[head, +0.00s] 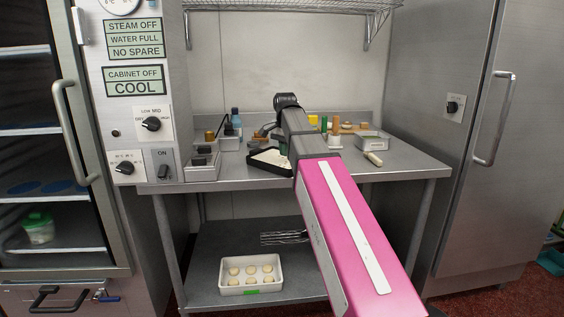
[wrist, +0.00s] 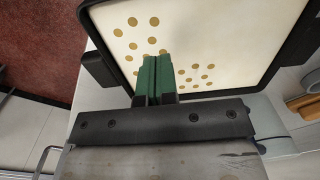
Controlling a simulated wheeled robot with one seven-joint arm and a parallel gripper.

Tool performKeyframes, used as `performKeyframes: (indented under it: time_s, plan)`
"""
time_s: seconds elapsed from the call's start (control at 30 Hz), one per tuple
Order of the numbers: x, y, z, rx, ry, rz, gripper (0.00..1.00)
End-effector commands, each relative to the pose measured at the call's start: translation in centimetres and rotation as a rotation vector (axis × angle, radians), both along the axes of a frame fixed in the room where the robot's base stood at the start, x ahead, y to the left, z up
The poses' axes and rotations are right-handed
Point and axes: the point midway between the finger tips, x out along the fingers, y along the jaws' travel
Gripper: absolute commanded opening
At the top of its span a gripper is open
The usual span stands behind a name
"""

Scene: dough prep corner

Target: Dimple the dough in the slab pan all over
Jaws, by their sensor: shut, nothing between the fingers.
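The black slab pan (wrist: 97,40) holds a flat sheet of cream dough (wrist: 240,35) in the wrist view. Small round brownish dimples lie in one group at the dough's upper left and another just right of my fingers. The dough to the right and upper right looks smooth. My gripper (wrist: 157,60) has green fingers, shut and empty, over the near left part of the dough. I cannot tell whether the tips touch it. In the head view the pan (head: 268,170) is on the steel table, partly hidden by my arm, with a corner of pale dough (head: 270,157) showing.
The steel table (head: 400,165) carries small containers and bottles (head: 236,118) left of the pan. A metal tray (head: 371,140) and a pale-handled tool (head: 373,159) are to the right. A white tray of dough balls (head: 250,288) sits on the lower shelf. Steel cabinets flank the table.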

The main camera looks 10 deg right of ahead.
Motion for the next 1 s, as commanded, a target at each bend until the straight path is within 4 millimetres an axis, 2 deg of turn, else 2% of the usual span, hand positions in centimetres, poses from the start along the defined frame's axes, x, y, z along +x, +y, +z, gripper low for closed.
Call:
performKeyframes:
  time_s: [0.03, 1.0]
  plan:
    - [0.8, 0.2, 0.1, 0.0, 0.0, 0.0, 0.0]
    - [10.4, 2.7, 0.1, 0.0, 0.0, 0.0, 0.0]
